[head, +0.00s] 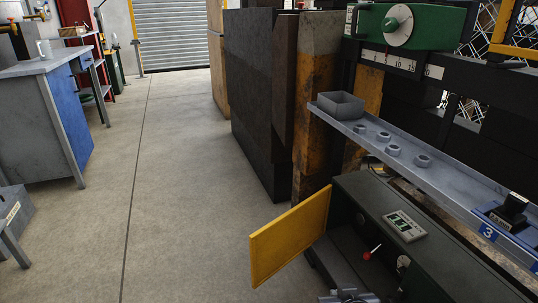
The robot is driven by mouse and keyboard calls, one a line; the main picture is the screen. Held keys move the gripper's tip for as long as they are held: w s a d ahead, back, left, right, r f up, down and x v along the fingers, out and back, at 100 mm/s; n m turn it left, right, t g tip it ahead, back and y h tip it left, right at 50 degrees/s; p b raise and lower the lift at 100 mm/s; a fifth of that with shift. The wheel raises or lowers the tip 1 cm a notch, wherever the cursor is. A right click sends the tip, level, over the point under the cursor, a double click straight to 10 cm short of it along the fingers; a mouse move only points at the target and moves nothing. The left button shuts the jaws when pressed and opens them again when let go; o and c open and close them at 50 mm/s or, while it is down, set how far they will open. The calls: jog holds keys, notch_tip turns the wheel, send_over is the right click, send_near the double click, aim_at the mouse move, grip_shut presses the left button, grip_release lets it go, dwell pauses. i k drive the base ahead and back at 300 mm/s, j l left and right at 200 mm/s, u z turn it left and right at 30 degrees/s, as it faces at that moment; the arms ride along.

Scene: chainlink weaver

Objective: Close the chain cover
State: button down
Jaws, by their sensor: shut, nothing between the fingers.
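The chain cover (290,240) is a yellow panel at the lower middle of the head view. It stands open, swung out to the left from the dark machine housing (375,200). The housing's inside shows behind it, with a red-knobbed lever (367,255) and a pale round part (403,262). My gripper is not clearly in view. A grey part (348,297) is cut off by the bottom edge, and I cannot tell what it is.
A grey shelf (440,180) with a box (340,105) and several rings runs above the housing. A label panel (405,225) lies on the housing top. Concrete floor (180,170) is clear left of the cover. A blue-sided workbench (70,130) stands at left.

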aim_at(277, 243)
jog(key=i+j, duration=0.15)
jog(key=i, duration=0.35)
jog(key=i+j+u, duration=0.15)
jog(key=i, duration=0.35)
